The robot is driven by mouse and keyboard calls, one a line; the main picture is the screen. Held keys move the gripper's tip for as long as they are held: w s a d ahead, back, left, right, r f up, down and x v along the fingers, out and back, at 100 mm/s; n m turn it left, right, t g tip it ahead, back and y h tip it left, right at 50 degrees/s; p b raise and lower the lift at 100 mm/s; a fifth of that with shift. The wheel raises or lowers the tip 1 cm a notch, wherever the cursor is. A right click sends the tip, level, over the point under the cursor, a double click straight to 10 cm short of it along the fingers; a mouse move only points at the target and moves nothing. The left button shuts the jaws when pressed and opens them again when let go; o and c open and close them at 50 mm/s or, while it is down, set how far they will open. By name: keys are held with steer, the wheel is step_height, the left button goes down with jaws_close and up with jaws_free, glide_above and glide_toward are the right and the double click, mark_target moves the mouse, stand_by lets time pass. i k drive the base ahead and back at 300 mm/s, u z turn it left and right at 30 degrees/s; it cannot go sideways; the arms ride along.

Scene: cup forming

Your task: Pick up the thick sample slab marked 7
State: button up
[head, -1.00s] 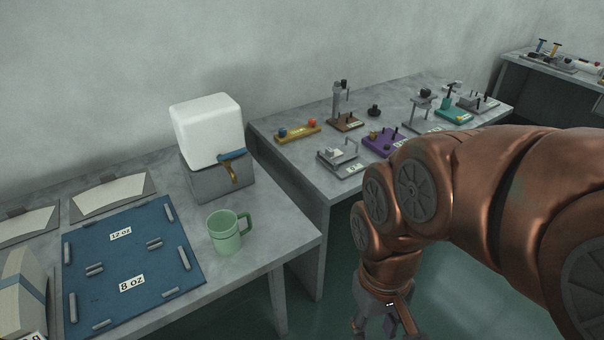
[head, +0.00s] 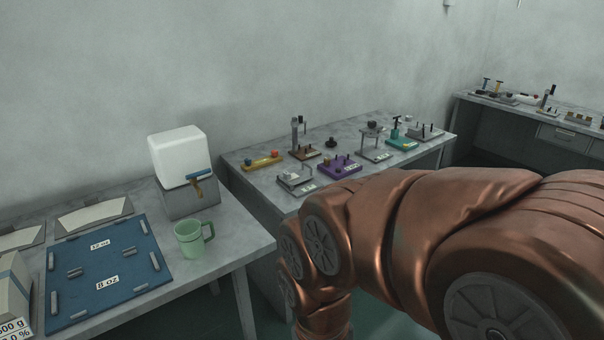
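I cannot make out a thick sample slab marked 7 anywhere in the head view. My copper-coloured arm fills the lower right and hides part of the floor and the middle table's right front. My gripper is below the bottom edge of the picture, so its state does not show.
The near-left table holds a blue board (head: 103,265) marked 12 oz and 8 oz, a green mug (head: 189,238) and a white block-shaped tank (head: 178,155). The middle table (head: 240,169) carries several small fixtures, including a purple one (head: 338,172). A far table (head: 500,112) stands at right.

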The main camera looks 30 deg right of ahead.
mark_target(289, 176)
steer(key=u, duration=0.1)
steer(key=i, duration=1.1)
steer(key=u, duration=0.15)
